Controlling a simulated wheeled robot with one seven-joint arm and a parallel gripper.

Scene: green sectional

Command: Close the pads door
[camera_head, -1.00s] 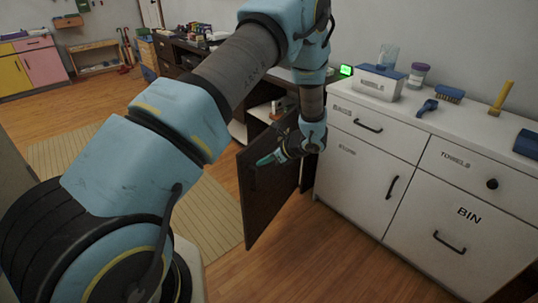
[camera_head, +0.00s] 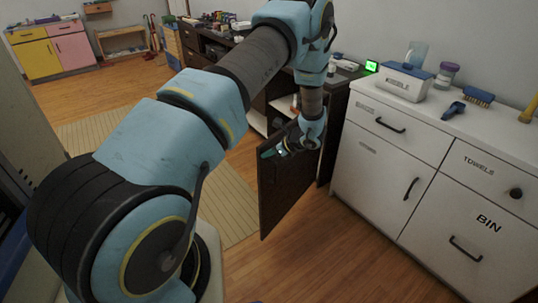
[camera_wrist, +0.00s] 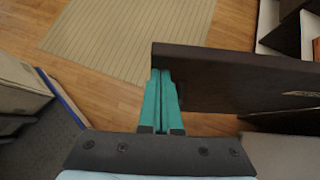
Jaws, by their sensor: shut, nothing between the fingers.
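The dark brown door (camera_head: 287,192) stands open, swung out from the dark cabinet into the room. In the wrist view the door (camera_wrist: 235,75) reaches from the fingers toward the right, with a faint mark on its face that I cannot read. My gripper (camera_head: 266,154) is by the upper part of the door's free edge. In the wrist view its green fingers (camera_wrist: 160,76) are together, with nothing between them, and overlap the door's left end. I cannot tell whether they touch it.
The dark cabinet (camera_head: 259,101) has open shelves behind the door. White drawers and doors (camera_head: 382,165) stand close on the right. A striped rug (camera_head: 215,205) and open wooden floor lie left of the door. A beige object (camera_wrist: 20,85) is at the wrist view's left.

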